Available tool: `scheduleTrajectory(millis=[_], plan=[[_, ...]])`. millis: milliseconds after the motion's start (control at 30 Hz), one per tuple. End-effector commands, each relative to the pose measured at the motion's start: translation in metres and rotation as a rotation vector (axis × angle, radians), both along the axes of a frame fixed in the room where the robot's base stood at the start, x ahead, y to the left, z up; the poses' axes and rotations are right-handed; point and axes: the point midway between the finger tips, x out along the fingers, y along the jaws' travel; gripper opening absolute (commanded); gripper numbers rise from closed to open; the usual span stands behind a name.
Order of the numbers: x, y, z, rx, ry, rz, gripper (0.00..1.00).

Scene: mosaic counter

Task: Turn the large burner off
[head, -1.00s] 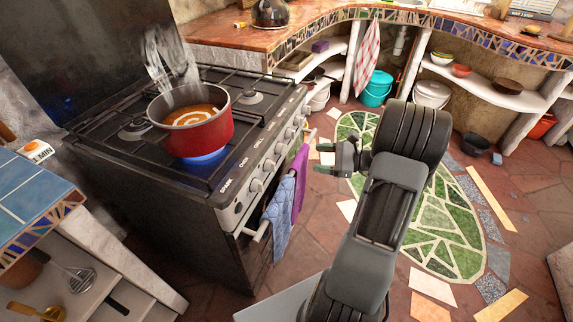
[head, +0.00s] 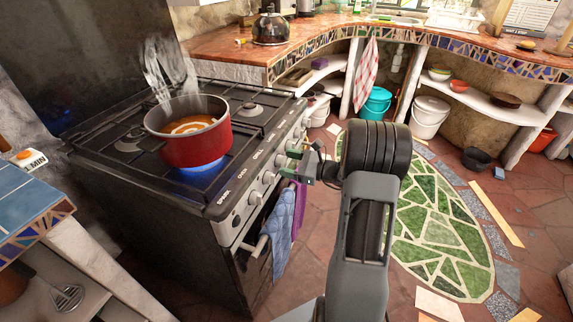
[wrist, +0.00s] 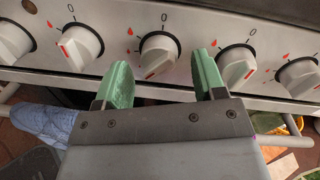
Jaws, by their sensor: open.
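The black stove (head: 130,190) has a lit burner with a blue flame (head: 200,172) under a red pot (head: 195,145) of orange soup. White knobs line its front panel, including one knob (head: 268,177) in the head view. My gripper (head: 308,160) is open beside the panel. In the wrist view its green fingers (wrist: 160,60) are apart on either side of the middle knob (wrist: 157,52); I cannot tell if they touch it. That knob's red mark points down and slightly left, away from the 0 above it. Which knob feeds the lit burner is not clear.
Blue (head: 283,225) and purple (head: 299,210) towels hang on the oven rail below the knobs. More knobs flank the middle one, such as the knob (wrist: 237,65) to its right. A tiled counter (head: 35,195) is at left.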

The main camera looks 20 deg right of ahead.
Motion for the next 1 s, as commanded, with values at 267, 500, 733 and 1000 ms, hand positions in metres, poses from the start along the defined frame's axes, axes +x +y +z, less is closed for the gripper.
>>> scheduleTrajectory(millis=[267,500,733,1000], plan=[[0.0057,0.0066,0.0003,0.0,0.0,0.001,0.64],[0.0056,0.0064,0.0003,0.0,0.0,0.001,0.59],[0.0055,0.0062,0.0002,0.0,0.0,0.001,0.37],[0.0055,0.0061,0.0003,0.0,0.0,0.0,0.16]])
